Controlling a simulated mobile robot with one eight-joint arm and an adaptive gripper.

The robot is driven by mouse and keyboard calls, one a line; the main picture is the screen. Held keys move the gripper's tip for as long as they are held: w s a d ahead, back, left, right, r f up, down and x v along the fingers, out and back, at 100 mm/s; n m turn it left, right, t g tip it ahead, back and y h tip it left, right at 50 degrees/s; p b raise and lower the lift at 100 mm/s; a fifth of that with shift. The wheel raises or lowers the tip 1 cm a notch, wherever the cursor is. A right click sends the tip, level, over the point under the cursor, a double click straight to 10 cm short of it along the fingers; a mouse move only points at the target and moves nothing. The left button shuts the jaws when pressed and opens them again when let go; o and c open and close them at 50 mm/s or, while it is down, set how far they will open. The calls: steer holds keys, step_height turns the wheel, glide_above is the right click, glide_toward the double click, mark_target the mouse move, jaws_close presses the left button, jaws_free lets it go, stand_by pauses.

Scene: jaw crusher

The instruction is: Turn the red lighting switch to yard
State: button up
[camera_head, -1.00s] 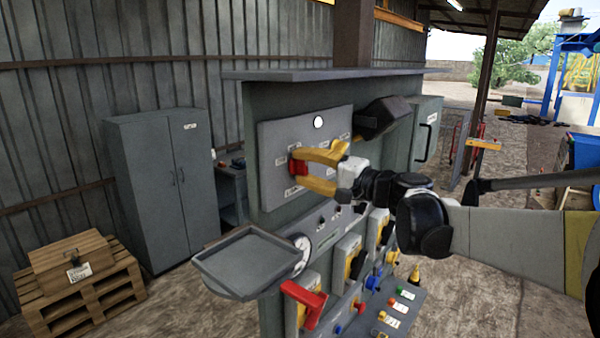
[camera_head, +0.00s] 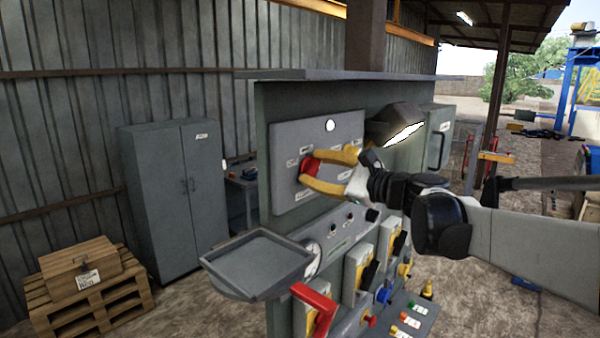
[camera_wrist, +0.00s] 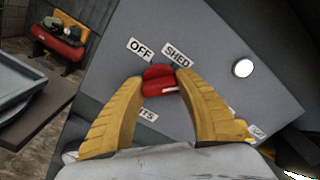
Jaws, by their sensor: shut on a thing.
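The red lighting switch (camera_head: 309,167) is a knob on the grey panel plate (camera_head: 340,130). My gripper (camera_head: 313,166) has its two yellow fingers closed on the knob from either side. In the wrist view the red knob (camera_wrist: 160,86) sits between the fingertips, just below the white labels OFF (camera_wrist: 140,49) and SHED (camera_wrist: 176,54). A label below is partly covered by a finger, and another at the lower right (camera_wrist: 257,132) is unreadable. Which label the knob points at I cannot tell.
A hooded lamp (camera_head: 404,134) glows white right of the plate, close to my wrist. A round white indicator (camera_head: 330,126) sits near the plate's top. Below are a grey tray (camera_head: 257,262), a red lever (camera_head: 315,305) and several knobs. A grey cabinet (camera_head: 175,200) stands left.

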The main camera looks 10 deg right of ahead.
steer(key=shift+m+b, duration=0.3)
steer(key=shift+m, duration=1.2)
steer(key=o, duration=1.2)
steer(key=shift+w, duration=0.1)
steer(key=v, duration=1.2)
